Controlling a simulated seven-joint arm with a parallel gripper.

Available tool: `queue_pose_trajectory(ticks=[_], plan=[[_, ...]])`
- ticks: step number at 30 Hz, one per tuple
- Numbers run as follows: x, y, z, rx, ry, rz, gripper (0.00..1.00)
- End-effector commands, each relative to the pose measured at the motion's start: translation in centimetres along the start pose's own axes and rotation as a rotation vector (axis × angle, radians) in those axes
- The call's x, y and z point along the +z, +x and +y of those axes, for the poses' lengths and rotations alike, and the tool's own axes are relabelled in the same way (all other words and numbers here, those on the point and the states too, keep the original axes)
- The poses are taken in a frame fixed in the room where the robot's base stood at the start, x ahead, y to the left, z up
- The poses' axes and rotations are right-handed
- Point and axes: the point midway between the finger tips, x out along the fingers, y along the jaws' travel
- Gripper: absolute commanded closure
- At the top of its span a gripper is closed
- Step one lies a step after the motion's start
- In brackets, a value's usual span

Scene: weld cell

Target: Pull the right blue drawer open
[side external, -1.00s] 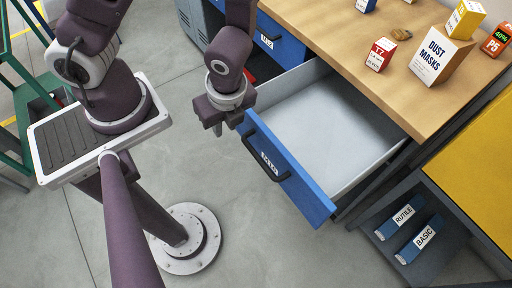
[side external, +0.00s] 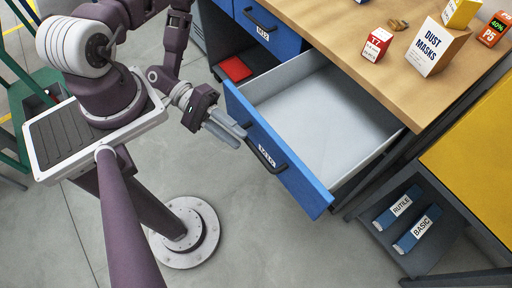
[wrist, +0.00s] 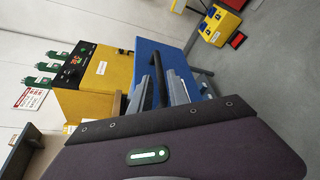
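The right blue drawer (side external: 300,180) is pulled well out from the bench, and its pale grey inside is visible and empty. Its dark bar handle (side external: 270,164) runs across the blue front, beside a white label. My gripper (side external: 239,135) is in front of the drawer front, with its grey fingers pointing at the handle's upper left end. The fingers look parted, and I see nothing held. In the wrist view my gripper's fingers (wrist: 166,84) are apart near the blue drawer front (wrist: 148,52) and the dark bar. Whether the fingers touch the handle cannot be told.
Another blue drawer (side external: 268,28) to the left is closed. A red item (side external: 235,69) lies in the space below it. The wooden benchtop (side external: 335,28) holds a dust masks box (side external: 434,47) and small boxes. A low shelf (side external: 378,238) is at right. Floor in front is clear.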

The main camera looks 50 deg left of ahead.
Motion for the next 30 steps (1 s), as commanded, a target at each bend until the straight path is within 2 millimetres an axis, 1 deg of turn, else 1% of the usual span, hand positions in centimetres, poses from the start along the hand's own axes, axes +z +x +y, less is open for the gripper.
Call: queue_pose_trajectory(ticks=[2, 4, 12, 15, 18, 23, 24, 27, 30], plan=[[-0.2, -0.3, 0.0, 0.022, -0.027, 0.013, 0.78], [-0.2, 0.2, 0.1, 0.027, -0.034, 0.012, 0.78], [-0.3, 5.3, 0.1, 0.024, -0.031, 0.011, 0.78], [-0.3, 6.3, 0.2, 0.024, -0.030, 0.013, 0.78], [-0.4, 6.7, 0.2, 0.024, -0.030, 0.014, 0.78], [-0.4, 6.7, 0.2, 0.023, -0.029, 0.015, 0.78], [-0.4, 6.7, 0.2, 0.023, -0.029, 0.015, 0.82], [-0.4, 6.7, 0.2, 0.023, -0.029, 0.015, 1.00], [-0.4, 6.7, 0.2, 0.023, -0.029, 0.015, 1.00]])
